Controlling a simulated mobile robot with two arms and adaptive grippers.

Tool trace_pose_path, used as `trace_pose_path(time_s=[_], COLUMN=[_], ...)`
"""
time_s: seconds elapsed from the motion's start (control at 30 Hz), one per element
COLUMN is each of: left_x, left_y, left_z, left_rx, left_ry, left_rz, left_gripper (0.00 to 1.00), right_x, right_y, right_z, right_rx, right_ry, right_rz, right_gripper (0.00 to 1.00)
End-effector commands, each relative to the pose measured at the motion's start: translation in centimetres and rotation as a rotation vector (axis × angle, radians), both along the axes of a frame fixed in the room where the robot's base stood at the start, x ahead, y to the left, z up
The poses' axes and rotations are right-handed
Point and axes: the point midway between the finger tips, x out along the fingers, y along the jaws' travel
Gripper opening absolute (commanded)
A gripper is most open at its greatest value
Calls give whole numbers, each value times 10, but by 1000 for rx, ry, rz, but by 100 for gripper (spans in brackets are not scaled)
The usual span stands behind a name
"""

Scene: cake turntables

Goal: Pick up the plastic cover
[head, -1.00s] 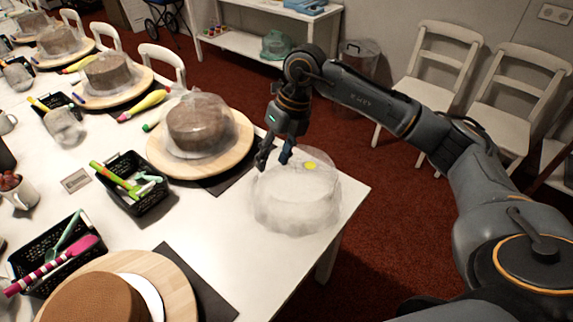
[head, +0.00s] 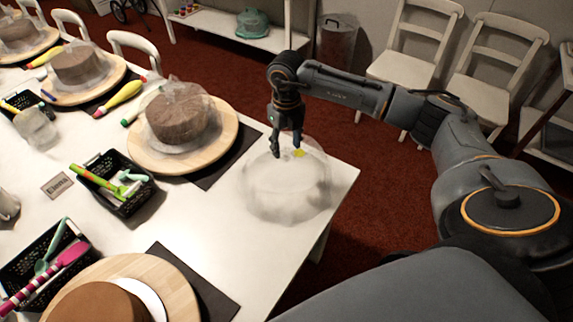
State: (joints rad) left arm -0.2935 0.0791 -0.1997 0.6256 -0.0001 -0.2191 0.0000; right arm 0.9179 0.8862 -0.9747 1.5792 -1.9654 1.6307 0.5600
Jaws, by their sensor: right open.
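A clear plastic cover (head: 287,190) stands on the white table (head: 215,225) near its right corner. It is see-through and dome-like, with a small yellow spot (head: 299,154) on its top. My right gripper (head: 286,156) points down over the top of the cover, with its fingers apart near the yellow spot. I cannot tell whether the fingertips touch the cover. My left gripper is not in view.
A covered brown cake (head: 177,118) stands on a round wooden board (head: 228,128) left of the cover. An uncovered brown cake (head: 95,305) is at the lower left. Black baskets (head: 122,203) with tools line the table. White chairs (head: 415,50) stand behind my right arm.

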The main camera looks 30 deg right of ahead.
Motion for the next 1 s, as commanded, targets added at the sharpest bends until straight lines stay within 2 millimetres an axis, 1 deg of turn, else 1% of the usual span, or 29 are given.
trace_pose_path(time_s=[0.03,0.1,0.23,0.33,0.5,0.53,0.57,0.6,0.67,0.7,0.77,1.0], left_x=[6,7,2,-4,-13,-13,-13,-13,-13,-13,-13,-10], left_y=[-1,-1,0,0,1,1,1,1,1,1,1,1], left_z=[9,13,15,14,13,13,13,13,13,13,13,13], left_rx=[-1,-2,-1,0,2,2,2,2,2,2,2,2], left_ry=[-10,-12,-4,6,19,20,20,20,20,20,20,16], left_rz=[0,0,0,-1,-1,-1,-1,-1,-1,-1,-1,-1], left_gripper=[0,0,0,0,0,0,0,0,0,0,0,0], right_x=[2,4,4,5,5,5,5,5,5,5,5,5], right_y=[-2,-4,-4,-4,-4,-4,-4,-4,-4,-4,-4,-4], right_z=[-5,-16,-32,-37,-37,-37,-37,-37,-37,-37,-37,-37], right_rx=[0,0,0,0,0,0,0,0,0,0,0,0], right_ry=[5,5,2,0,0,0,0,0,0,0,0,0], right_rz=[-2,-1,0,0,0,0,0,0,0,0,0,0], right_gripper=[49,49,49,49,49,47,40,32,20,12,0,0])
